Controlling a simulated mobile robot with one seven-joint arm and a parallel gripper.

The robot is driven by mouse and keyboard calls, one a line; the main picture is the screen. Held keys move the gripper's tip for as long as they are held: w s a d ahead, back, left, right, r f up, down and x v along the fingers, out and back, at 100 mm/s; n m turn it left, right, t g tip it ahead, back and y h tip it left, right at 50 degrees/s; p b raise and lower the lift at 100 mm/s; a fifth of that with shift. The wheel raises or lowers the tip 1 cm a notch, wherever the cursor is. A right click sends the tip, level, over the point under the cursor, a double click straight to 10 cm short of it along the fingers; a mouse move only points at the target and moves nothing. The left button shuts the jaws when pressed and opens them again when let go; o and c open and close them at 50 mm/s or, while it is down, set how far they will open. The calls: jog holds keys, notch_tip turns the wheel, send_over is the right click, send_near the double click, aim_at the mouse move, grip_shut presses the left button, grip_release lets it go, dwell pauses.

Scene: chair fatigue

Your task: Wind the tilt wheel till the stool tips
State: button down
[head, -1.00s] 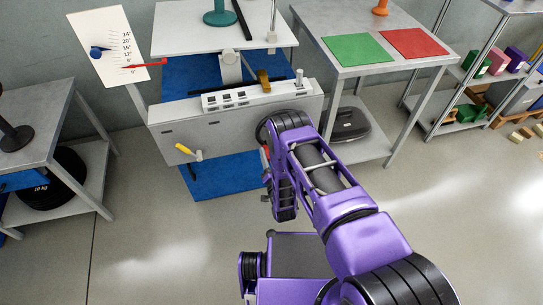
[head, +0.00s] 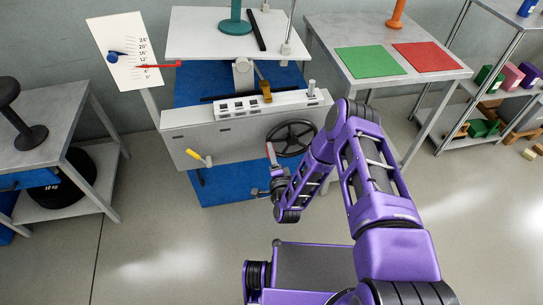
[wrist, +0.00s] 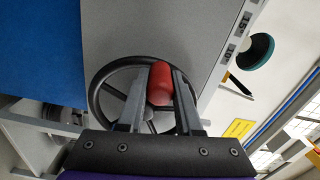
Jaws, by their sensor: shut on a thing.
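The black spoked tilt wheel (head: 309,135) is on the front of the grey bench at its right end. My gripper (wrist: 159,88) is shut on the wheel's red handle (wrist: 160,76), with one finger on each side of it. In the head view the red handle (head: 269,150) is at the wheel's left, beside my wrist. A teal round base with a post (head: 235,27), likely the stool, stands on the white platform (head: 195,40); its top is cut off. A scale board (head: 107,32) carries a red pointer (head: 160,66) low on the scale and a blue marker (head: 117,53).
A yellow-handled crank (head: 196,157) juts from the bench front at left. A table with green (head: 370,62) and red (head: 428,56) mats stands at right, shelves beyond. A grey table (head: 50,140) stands at left. The floor in front is clear.

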jog(key=shift+w+r+m, duration=0.1)
jog(key=shift+r+m, duration=0.2)
jog(key=shift+r, duration=0.05)
dwell(0.3)
jog(key=c, duration=0.6)
grip_release()
jog(key=shift+d+f, duration=0.1)
jog(key=shift+p+v, duration=1.05)
jog(key=shift+v, duration=7.65)
